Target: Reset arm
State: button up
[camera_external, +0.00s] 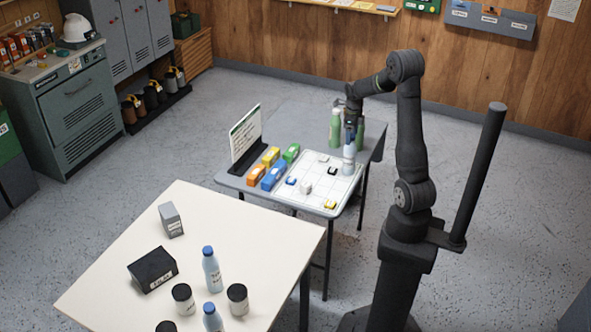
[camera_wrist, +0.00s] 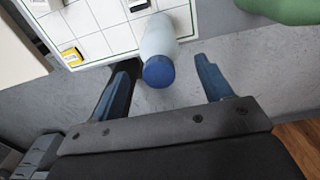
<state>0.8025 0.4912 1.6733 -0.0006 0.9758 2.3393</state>
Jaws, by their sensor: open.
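My gripper (camera_external: 352,118) is open above the back right of the small grey table. In the wrist view its two fingers (camera_wrist: 165,68) stand apart. A pale bottle with a blue cap (camera_wrist: 158,48) appears between and beyond the fingertips, with a visible gap on the right; whether the left finger touches it I cannot tell. In the external view this bottle (camera_external: 349,162) stands at the edge of a white grid board (camera_external: 318,198), below the gripper. Its cap is partly hidden there.
Green bottles (camera_external: 335,130) stand close behind the gripper. Small blocks sit on the board. A cream table (camera_external: 250,232) in front carries bottles, jars and boxes.

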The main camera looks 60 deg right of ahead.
jog(key=shift+f, duration=0.5)
notch_tip(320, 180, down, 3)
jog(key=shift+r, duration=0.2)
notch_tip(320, 180, up, 11)
jog(key=shift+r, duration=0.1)
notch_tip(320, 180, down, 12)
jog(key=shift+r, duration=0.1)
jog(key=r, duration=0.5)
jog(key=shift+s+d, duration=0.15)
jog(key=shift+s, duration=0.15)
jog(key=s+d+r, duration=0.3)
jog(key=s+r, duration=0.4)
jog(key=s, duration=0.4)
jog(key=w+a+n, duration=0.5)
jog(key=w+a, duration=0.8)
jog(key=w, duration=0.4)
jog(key=w+a+n, duration=0.2)
jog(key=w+a, duration=0.2)
jog(key=a, duration=0.5)
jog(key=w+a+n, duration=0.2)
jog(key=w+a, duration=0.3)
jog(key=a, duration=0.5)
jog(key=shift+a+f+n, duration=0.3)
jog(key=shift+f, duration=0.05)
